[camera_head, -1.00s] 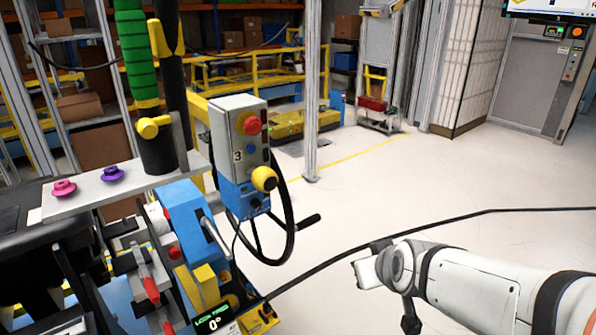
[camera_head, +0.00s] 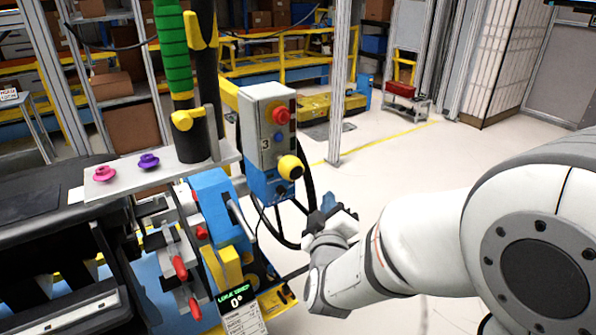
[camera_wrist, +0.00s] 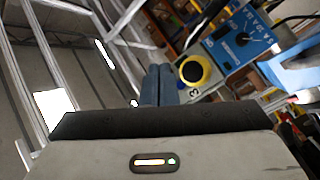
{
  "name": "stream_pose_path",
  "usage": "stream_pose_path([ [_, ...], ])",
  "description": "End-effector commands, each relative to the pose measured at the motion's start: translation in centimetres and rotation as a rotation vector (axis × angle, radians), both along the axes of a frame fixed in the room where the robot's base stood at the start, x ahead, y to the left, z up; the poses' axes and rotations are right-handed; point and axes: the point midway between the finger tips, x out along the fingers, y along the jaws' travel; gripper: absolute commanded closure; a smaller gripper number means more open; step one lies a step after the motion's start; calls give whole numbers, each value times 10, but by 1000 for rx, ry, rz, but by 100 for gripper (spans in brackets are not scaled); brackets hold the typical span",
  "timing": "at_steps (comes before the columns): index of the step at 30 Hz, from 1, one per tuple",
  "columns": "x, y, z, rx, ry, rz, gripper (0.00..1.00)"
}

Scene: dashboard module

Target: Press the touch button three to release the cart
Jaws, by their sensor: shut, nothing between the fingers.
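The grey control box (camera_head: 262,112) on the cart carries a "3" label (camera_head: 265,144), a red button (camera_head: 281,116), a small blue button (camera_head: 278,137) and a yellow round button (camera_head: 290,168). A blue panel (camera_head: 258,185) with a dark knob is below. My gripper (camera_head: 328,204) is shut and empty, to the right of and lower than the box, apart from it. In the wrist view the fingertips (camera_wrist: 159,84) point toward the box. The yellow-ringed button (camera_wrist: 193,70) with a dark centre shows just right of them, and the blue panel (camera_wrist: 234,40) beyond it.
A grey shelf (camera_head: 130,181) with pink and purple knobs and a blue lever unit (camera_head: 213,203) are left. A metal post (camera_head: 340,80) rises behind. The floor at right is clear.

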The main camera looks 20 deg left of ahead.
Motion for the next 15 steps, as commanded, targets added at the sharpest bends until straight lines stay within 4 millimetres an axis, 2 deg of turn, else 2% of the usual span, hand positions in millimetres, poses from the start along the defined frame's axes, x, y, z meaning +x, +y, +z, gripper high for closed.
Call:
stream_pose_path([
  [15,3,5,2,-5,-12,-2,100],
])
